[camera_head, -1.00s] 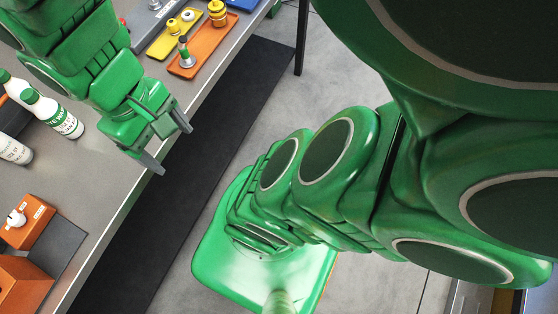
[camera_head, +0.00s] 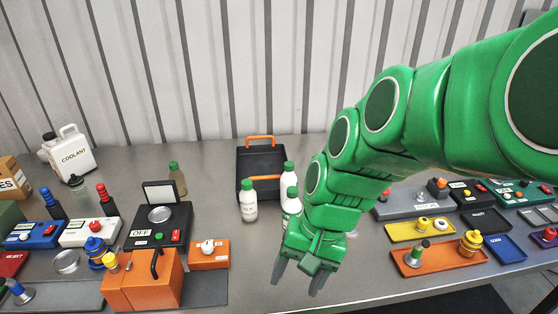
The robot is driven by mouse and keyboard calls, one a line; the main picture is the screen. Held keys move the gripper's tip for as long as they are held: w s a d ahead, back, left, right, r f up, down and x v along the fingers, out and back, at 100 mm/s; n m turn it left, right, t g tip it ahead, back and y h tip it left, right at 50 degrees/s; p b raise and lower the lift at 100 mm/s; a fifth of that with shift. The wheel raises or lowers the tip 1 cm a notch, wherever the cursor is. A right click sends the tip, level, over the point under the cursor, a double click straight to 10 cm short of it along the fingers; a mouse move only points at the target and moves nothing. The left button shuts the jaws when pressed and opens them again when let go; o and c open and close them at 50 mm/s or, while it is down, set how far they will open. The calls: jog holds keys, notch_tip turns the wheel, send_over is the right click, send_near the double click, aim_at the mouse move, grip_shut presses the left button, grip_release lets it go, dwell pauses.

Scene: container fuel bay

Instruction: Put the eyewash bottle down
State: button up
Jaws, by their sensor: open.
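Three white bottles with green caps stand upright on the grey bench, left of and behind my gripper. The front left bottle (camera_head: 249,205) shows whole. The one beside my wrist (camera_head: 291,207) has green on its label and is partly covered by my arm; I take it for the eyewash bottle, but its print is too small to read. The rear one (camera_head: 288,177) is partly hidden. My gripper (camera_head: 298,277) points down near the front of the bench, fingers apart, with nothing between them. It looks apart from the bottles.
A black crate with orange handles (camera_head: 244,165) stands behind the bottles. An orange box (camera_head: 140,283) and a black OFF unit (camera_head: 160,240) are to the left. Orange (camera_head: 420,266) and yellow (camera_head: 400,233) trays lie to the right. Bench (camera_head: 262,272) left of my gripper is clear.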

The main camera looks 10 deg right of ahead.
jog(key=w+a+r+m+t+y, duration=0.1)
jog(key=w+a+m+y, duration=0.3)
jog(key=w, duration=0.6)
jog(key=m+t+y, duration=0.4)
jog(key=m+t, duration=0.1)
jog(key=m, duration=0.7)
send_over(290, 164)
jog(key=s+a, duration=0.3)
jog(key=s, duration=0.7)
jog(key=w+d+f+m+t, duration=0.1)
jog(key=w+d+m, duration=0.1)
jog(key=w+d+f+m+t, duration=0.1)
jog(key=w+d+m, duration=0.1)
jog(key=w, duration=0.1)
jog(key=w+d+f+m+t, duration=0.1)
jog(key=w+d+m, duration=0.1)
jog(key=d, duration=0.1)
jog(key=shift+w+d+f, duration=0.1)
jog(key=shift+w, duration=0.1)
jog(key=x, duration=0.5)
jog(key=shift+a+f, duration=0.2)
jog(key=shift+f, duration=0.15)
jog(key=shift+x, duration=1.05)
jog(key=shift+w, duration=0.1)
jog(key=shift+c, duration=0.2)
jog(key=shift+h, duration=0.3)
grip_shut()
